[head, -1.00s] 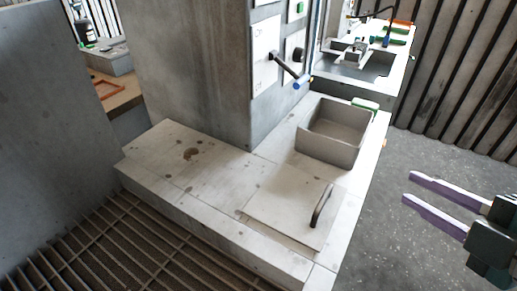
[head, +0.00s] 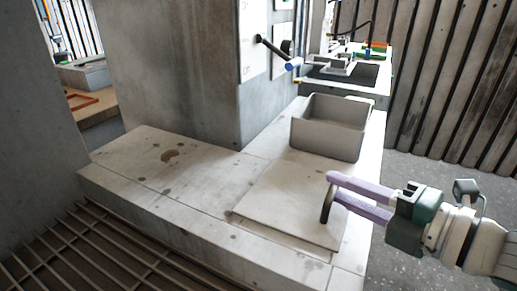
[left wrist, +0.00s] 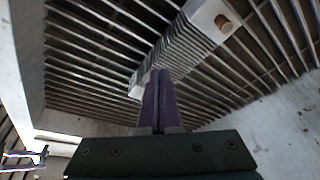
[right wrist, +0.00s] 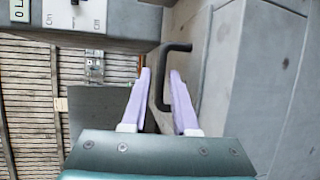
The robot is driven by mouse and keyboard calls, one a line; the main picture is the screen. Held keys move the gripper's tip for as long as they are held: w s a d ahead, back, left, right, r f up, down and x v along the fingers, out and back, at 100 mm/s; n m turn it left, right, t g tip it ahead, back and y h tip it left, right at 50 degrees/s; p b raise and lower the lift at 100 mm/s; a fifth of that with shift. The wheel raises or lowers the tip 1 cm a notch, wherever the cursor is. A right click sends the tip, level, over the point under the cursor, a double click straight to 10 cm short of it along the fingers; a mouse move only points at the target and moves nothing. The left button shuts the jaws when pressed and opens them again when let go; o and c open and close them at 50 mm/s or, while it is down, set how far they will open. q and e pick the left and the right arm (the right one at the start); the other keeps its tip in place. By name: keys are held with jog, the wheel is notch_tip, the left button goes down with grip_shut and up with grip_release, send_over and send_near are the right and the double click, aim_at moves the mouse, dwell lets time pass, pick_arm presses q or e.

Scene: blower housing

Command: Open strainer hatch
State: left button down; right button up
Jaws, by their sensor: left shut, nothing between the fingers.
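The strainer hatch is a flat pale square lid (head: 280,205) lying closed in the concrete ledge in the head view. Its dark bar handle (head: 326,206) stands near the lid's right edge. My right gripper (head: 330,188) reaches in from the right with its lilac fingers at the handle. In the right wrist view, the handle (right wrist: 161,92) shows between the open fingers (right wrist: 160,72); I cannot tell whether either finger touches it. My left gripper (left wrist: 158,75) shows only in the left wrist view, shut and empty, with slatted metalwork beyond it.
A grey open box (head: 328,128) stands on the ledge just behind the lid. A lever (head: 273,48) sticks out from the wall panel at the back. A floor grate (head: 90,245) lies at front left. The ledge's left part (head: 150,170) is clear.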

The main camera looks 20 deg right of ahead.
jog(key=shift+x, duration=1)
grip_shut()
dwell(0.8)
